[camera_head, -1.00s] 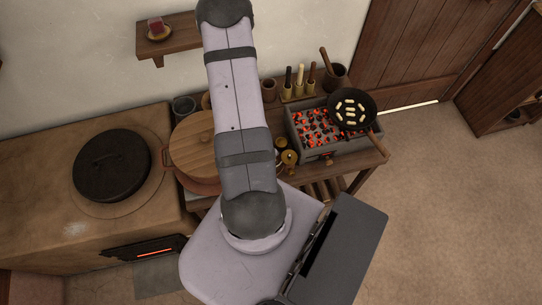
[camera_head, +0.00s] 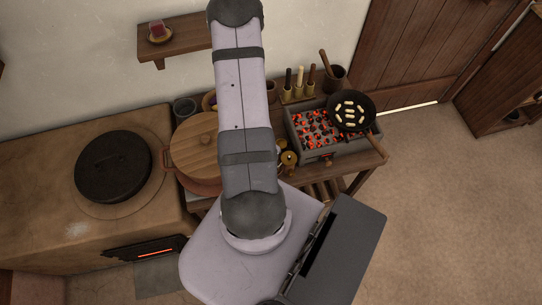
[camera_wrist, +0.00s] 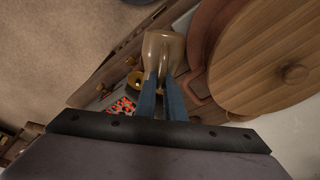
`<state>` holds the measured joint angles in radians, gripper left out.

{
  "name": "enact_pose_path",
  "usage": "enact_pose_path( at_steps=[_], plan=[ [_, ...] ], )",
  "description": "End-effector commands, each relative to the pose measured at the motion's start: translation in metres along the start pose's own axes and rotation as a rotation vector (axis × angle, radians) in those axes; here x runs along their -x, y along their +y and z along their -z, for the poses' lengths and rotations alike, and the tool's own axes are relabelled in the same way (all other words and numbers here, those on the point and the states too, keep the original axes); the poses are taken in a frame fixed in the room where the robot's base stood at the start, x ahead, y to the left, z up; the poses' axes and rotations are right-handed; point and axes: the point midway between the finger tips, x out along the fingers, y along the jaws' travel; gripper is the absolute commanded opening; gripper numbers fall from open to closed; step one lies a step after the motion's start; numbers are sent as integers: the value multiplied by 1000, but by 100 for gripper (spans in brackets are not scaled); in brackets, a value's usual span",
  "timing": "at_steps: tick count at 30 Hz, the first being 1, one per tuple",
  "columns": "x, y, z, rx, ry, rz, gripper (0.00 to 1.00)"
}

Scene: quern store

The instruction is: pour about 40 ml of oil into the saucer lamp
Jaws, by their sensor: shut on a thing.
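In the wrist view my gripper (camera_wrist: 161,80) has its two blue fingers shut on a glazed tan jug (camera_wrist: 163,48). The jug is held above the bench; its mouth and any oil inside cannot be made out. I cannot surely tell which thing is the saucer lamp. A small yellowish, brassy round dish (camera_wrist: 134,79) shows beside and below the jug, partly hidden by it. Small brassy pieces (camera_head: 289,158) also show in the head view, just right of my arm. My gripper and the jug are not seen in the head view.
A wooden-lidded pot (camera_head: 195,145) stands left of my arm. A glowing charcoal brazier (camera_head: 311,130) with a black pan (camera_head: 350,110) is at right, near tool handles (camera_head: 300,80). A black lid (camera_head: 112,165) covers the stove. A wall shelf (camera_head: 187,38) holds a small red object (camera_head: 157,28).

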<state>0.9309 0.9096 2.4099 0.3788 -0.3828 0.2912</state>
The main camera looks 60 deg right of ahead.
Motion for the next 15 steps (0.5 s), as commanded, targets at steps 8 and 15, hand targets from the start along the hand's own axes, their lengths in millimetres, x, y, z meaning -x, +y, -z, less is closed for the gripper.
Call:
enact_pose_path(
  at_steps=[8,15],
  plan=[
    [0,0,1,0,-10,0,0],
    [-9,-2,-16,7,106,4,0]
  ],
)
